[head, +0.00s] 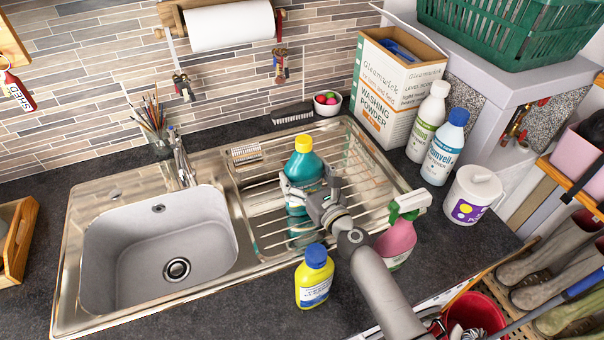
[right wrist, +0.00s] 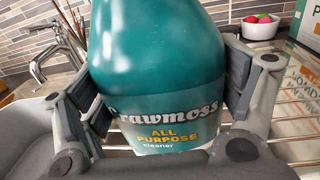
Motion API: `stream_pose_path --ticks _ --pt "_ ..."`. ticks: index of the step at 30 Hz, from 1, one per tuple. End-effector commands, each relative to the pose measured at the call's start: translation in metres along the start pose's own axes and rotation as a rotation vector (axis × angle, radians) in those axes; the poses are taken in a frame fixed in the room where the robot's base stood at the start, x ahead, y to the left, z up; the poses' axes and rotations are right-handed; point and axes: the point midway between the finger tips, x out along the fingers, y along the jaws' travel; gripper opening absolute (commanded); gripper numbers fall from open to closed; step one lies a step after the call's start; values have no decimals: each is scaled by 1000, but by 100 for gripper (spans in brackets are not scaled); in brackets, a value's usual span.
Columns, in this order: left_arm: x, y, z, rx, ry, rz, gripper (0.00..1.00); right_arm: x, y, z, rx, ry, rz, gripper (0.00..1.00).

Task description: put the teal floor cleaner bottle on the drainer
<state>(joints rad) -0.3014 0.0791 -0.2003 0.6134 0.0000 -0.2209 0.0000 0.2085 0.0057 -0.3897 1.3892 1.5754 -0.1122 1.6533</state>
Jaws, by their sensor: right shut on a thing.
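The teal bottle (head: 304,166) has a yellow cap and stands upright over the ribbed metal drainer (head: 262,215), right of the sink bowl. My right gripper (head: 304,187) is shut on the bottle's body, with one finger on each side. In the right wrist view the bottle (right wrist: 158,65) fills the middle, its label reading "all purpose cleaner", between the two finger pads of the gripper (right wrist: 160,95). The bottle's base is hidden in the wrist view, and I cannot tell whether it touches the drainer. My left gripper is not in view.
A yellow bottle with a blue cap (head: 314,279) and a pink spray bottle (head: 396,243) stand at the drainer's front edge. A washing powder box (head: 394,95), white bottles and a white tub (head: 470,195) stand to the right. The sink bowl (head: 150,240) is empty.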

Motion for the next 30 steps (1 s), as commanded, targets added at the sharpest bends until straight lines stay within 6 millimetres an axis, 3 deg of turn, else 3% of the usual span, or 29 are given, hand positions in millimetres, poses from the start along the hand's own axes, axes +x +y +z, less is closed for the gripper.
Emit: stream_pose_path --ticks 4,10,11,13,26,30 --pt "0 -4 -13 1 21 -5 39 1 0 4 2 -7 1 23" --pt "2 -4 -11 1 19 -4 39 1 0 2 2 -7 0 23" --pt "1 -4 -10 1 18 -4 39 0 0 -3 2 1 1 89" --pt "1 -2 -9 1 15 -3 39 0 0 -2 2 1 1 98" --pt "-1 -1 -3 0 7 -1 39 0 0 0 2 1 1 100" --pt "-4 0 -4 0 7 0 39 -14 0 -1 3 3 0 100"
